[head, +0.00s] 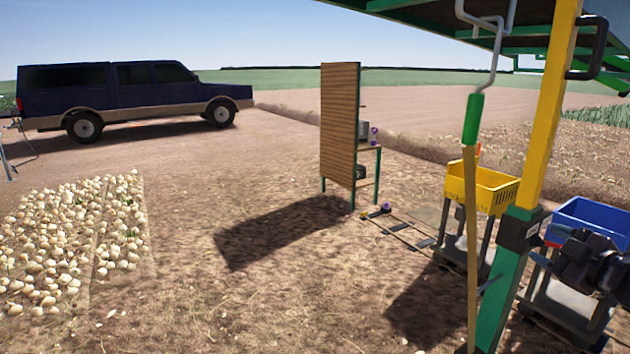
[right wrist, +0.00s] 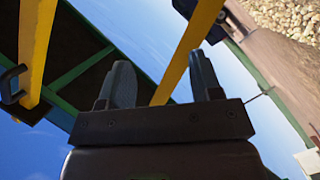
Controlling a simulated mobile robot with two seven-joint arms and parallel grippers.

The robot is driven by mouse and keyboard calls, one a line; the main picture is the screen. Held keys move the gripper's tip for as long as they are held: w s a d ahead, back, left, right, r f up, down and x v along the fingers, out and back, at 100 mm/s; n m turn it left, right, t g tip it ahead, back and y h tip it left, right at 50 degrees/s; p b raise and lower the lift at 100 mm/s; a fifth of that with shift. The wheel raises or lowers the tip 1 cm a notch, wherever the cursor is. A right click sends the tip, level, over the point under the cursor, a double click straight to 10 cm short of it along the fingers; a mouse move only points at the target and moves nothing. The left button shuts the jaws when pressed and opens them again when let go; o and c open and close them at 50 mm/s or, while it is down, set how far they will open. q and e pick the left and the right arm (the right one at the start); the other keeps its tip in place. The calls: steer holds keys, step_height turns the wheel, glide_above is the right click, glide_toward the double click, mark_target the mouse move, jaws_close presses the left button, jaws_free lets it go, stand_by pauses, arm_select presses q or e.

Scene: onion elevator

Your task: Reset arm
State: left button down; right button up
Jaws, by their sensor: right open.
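My right gripper (head: 592,262) is at the right edge of the head view, a dark shape in front of the blue crate and partly cut off by the frame. In the right wrist view its two dark fingers (right wrist: 160,62) stand apart with nothing between them. A yellow post shows behind the gap. My left gripper is in neither view.
A green and yellow post (head: 547,120) stands close on the right, with a green-gripped crank (head: 473,118) left of it. A yellow crate (head: 494,190) and a blue crate (head: 592,215) sit on carts. A wooden panel (head: 340,125) stands mid-view. Onions (head: 60,250) lie left; open ground between.

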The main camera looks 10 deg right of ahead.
steer(key=s+a+f+m+g+h, duration=0.1)
steer(key=s+a+f, duration=0.15)
steer(key=f, duration=0.55)
steer(key=s+a+f+m+g, duration=0.15)
steer(key=s+f, duration=0.25)
steer(key=f, duration=0.5)
steer(key=s+a+f+m+h, duration=0.1)
steer(key=s+a+f, duration=0.2)
steer(key=f, duration=0.5)
steer(key=s+a+f+m+g+b, duration=0.1)
steer(key=s+a+f+m, duration=0.2)
steer(key=s+a+f, duration=0.2)
steer(key=s+a+f+m+g+b, duration=0.1)
steer(key=s+a+f+m, duration=0.2)
steer(key=s+a+f, duration=0.3)
steer(key=shift+s+a+f, duration=0.15)
steer(key=shift+a+f, duration=1.6)
steer(key=shift+a, duration=0.95)
steer(key=shift+m, duration=0.25)
